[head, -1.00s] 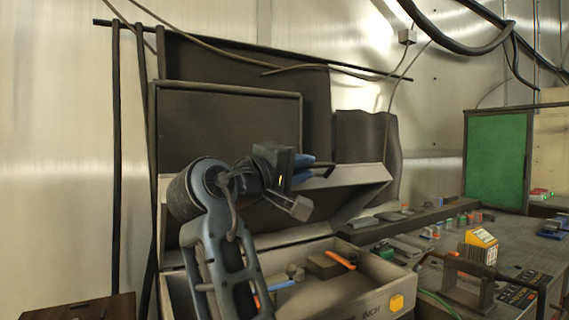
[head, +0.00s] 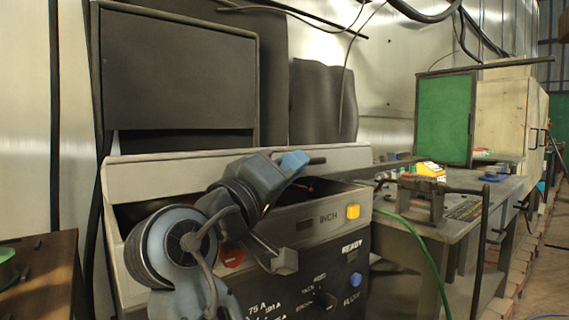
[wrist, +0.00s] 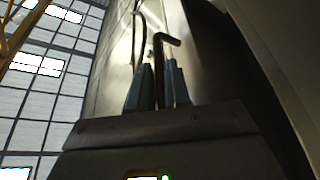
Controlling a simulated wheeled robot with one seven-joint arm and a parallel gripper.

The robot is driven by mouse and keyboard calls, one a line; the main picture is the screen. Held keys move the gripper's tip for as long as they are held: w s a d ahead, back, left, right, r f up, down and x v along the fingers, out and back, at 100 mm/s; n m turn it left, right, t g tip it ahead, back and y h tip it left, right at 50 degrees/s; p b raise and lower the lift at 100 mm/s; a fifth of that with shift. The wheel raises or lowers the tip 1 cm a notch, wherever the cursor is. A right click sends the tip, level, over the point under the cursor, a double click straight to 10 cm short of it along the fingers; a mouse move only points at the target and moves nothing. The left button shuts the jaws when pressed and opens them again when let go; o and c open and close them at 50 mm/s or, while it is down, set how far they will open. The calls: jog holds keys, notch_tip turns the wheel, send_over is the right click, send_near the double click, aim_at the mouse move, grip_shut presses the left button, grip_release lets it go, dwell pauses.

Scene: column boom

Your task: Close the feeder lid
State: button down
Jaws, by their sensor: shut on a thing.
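The feeder is a light grey box with a yellow button on its front wall (head: 325,222). Its pale lid (head: 170,175) slants above the box, with a dark gap under it at left and right, so it is not flush. My gripper (head: 296,161) is in front of the lid's right half, near its face; I cannot tell if it touches. It is shut on a dark bent rod (head: 317,160). In the wrist view the rod (wrist: 159,75) stands between the two fingers (wrist: 157,92), its hooked end pointing right. My arm hides the lid's middle and part of the box.
A dark upright panel (head: 180,70) stands behind the feeder. To the right is a workbench (head: 440,235) with a dark bracket (head: 420,195), a yellow block (head: 430,169) and a green panel (head: 445,120). A green hose (head: 425,245) hangs at the bench's front. A brown table edge (head: 40,275) is at lower left.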

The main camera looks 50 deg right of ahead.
jog(key=shift+f, duration=0.65)
jog(key=c, duration=1.2)
grip_release()
jog(key=shift+o, duration=0.2)
jog(key=v, duration=0.8)
jog(key=shift+s+d, duration=0.1)
